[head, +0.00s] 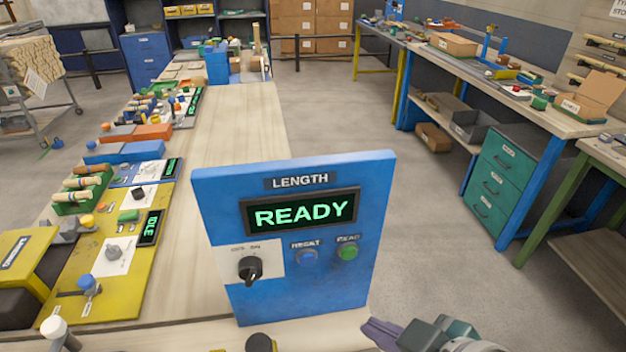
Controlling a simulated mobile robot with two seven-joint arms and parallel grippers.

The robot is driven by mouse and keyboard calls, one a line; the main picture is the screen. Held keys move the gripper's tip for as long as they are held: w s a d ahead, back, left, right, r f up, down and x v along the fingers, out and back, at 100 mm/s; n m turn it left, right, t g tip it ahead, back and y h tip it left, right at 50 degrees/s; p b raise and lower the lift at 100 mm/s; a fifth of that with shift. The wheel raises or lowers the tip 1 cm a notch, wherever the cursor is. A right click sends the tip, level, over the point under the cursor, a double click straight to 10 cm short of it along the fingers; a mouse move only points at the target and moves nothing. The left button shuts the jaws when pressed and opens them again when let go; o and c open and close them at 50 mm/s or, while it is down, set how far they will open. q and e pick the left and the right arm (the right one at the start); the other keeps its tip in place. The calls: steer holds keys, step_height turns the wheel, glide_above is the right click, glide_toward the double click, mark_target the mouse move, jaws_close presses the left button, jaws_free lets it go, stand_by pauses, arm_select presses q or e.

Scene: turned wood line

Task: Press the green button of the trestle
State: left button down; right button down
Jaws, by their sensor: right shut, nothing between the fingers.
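A blue upright panel (296,215) labelled LENGTH stands at the near end of the wooden table in the head view. Its display (300,212) reads READY in green. The green button (347,252) is at the panel's right, under a small label that seems to say READ. A blue button (307,257) labelled RESET is left of it, and a black rotary switch (250,268) is further left. My right gripper (376,330) is at the bottom edge, below and right of the green button, apart from the panel. It is shut and empty. My left gripper is not in view.
A yellow board (115,255) with a knob, lever and IDLE display lies left of the panel. Several trays and fixtures line the table's left side. Open floor (420,210) lies right of the panel. A teal drawer cabinet (497,175) stands under the right bench.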

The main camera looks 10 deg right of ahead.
mark_target(349, 253)
stand_by(0.3)
steer(key=w+b, duration=0.3)
steer(key=w, duration=0.5)
steer(key=shift+w+a+b, duration=0.15)
steer(key=shift+w+b, duration=0.15)
steer(key=shift+w, duration=0.05)
steer(key=shift+w, duration=0.15)
stand_by(1.7)
steer(key=shift+w, duration=0.3)
